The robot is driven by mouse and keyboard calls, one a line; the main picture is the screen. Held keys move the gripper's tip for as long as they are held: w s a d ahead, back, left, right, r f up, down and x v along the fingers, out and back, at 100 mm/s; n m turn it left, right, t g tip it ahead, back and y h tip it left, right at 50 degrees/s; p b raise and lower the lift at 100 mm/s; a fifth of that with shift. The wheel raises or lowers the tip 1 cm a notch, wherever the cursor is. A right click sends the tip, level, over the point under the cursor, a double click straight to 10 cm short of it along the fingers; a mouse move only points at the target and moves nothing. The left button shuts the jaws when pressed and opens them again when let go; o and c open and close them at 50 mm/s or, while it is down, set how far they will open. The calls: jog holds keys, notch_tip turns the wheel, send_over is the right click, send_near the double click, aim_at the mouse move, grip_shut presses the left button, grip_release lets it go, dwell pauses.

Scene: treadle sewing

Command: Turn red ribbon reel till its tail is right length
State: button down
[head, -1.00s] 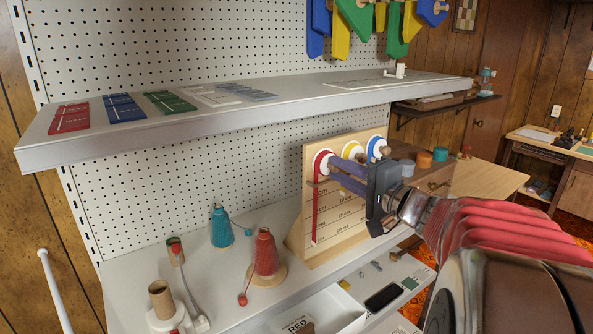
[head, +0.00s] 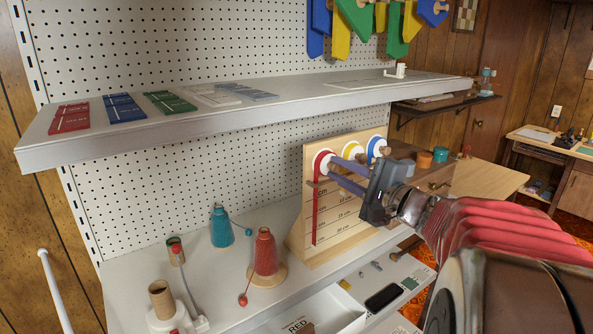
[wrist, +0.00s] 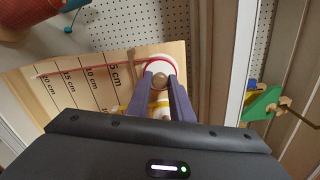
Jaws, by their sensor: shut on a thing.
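The red ribbon reel (head: 321,161) is at the top left of an upright wooden board (head: 345,148). Its red tail (head: 315,215) hangs straight down the board's left side, past several centimetre marks. In the wrist view the tail (wrist: 90,68) ends close to the 20 cm mark; I cannot tell exactly where. My gripper (head: 335,166) reaches in from the right with purple-grey fingers. In the wrist view my gripper (wrist: 160,82) is shut on the round wooden knob (wrist: 160,79) at the red reel's centre.
Yellow (head: 354,150) and blue (head: 376,148) reels sit beside the red one, close to my fingers. Red (head: 265,252) and teal (head: 221,227) thread cones stand left on the bench. A metal shelf (head: 250,113) runs above. An open drawer (head: 335,312) is below.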

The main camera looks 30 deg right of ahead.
jog(key=shift+f+m, duration=0.25)
jog(key=shift+m, duration=0.35)
jog(key=c, duration=1.9)
grip_release()
jog(key=shift+c, duration=0.2)
jog(key=o, duration=0.4)
jog(key=shift+r, duration=0.15)
jog(key=shift+c, duration=0.2)
jog(key=s+d, duration=0.2)
jog(key=s, duration=1.1)
jog(key=shift+s, duration=0.35)
